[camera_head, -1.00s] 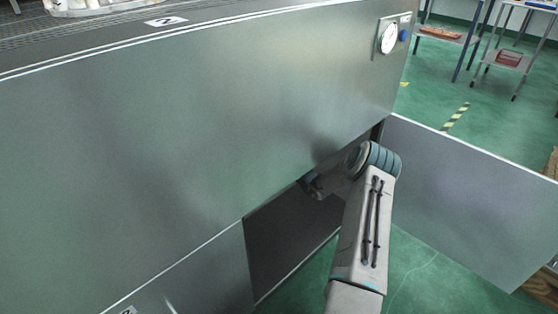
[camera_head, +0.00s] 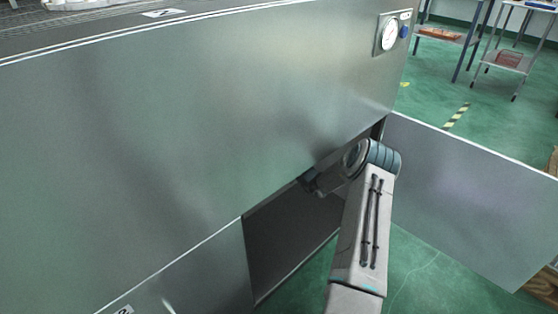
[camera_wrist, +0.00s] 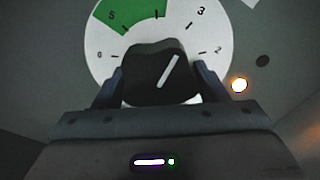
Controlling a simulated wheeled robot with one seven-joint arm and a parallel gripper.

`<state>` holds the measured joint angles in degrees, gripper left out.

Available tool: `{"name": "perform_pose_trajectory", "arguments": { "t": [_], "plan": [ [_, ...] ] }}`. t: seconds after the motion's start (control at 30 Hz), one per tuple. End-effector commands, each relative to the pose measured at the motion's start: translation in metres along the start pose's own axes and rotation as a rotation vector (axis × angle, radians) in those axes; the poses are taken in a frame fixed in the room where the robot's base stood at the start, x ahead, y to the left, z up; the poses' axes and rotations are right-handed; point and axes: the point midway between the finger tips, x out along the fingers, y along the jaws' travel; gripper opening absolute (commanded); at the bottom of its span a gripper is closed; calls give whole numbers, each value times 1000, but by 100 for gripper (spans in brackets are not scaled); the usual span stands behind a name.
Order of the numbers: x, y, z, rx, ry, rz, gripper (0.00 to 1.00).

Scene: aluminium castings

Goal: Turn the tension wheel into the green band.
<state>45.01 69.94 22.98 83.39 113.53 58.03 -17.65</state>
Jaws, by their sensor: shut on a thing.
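The tension wheel (camera_wrist: 158,80) is a dark knob with a white pointer line, in the wrist view. It stands in front of a white round dial (camera_wrist: 108,65) with the numbers 6, 5, 3 and 2 showing. The green band (camera_wrist: 125,16) is at the dial's top left, by the 5. The pointer slants up and right, roughly toward the 3, outside the green. My gripper (camera_wrist: 160,73) is shut on the wheel, one finger at each side. In the head view my arm reaches into the low opening, and the fingers are hidden there.
A round lamp (camera_wrist: 239,85) glows beside the dial. In the head view, a large metal panel (camera_head: 200,120) overhangs the opening. An open door panel (camera_head: 470,200) stands to the right of my arm. A gauge (camera_head: 389,36) is at the panel's upper right.

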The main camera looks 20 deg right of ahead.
Motion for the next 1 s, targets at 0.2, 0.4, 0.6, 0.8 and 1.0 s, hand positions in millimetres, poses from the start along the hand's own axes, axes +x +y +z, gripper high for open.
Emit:
{"name": "perform_pose_trajectory", "arguments": {
  "t": [0.2,0.4,0.6,0.8,1.0],
  "plan": [
    [0,1,-2,-207,0,1,43],
    [0,0,-1,-386,0,0,43],
    [0,-2,-1,-536,1,1,43],
    [0,-2,0,-637,2,0,43],
    [0,-3,1,-692,2,0,43]
  ]
}}
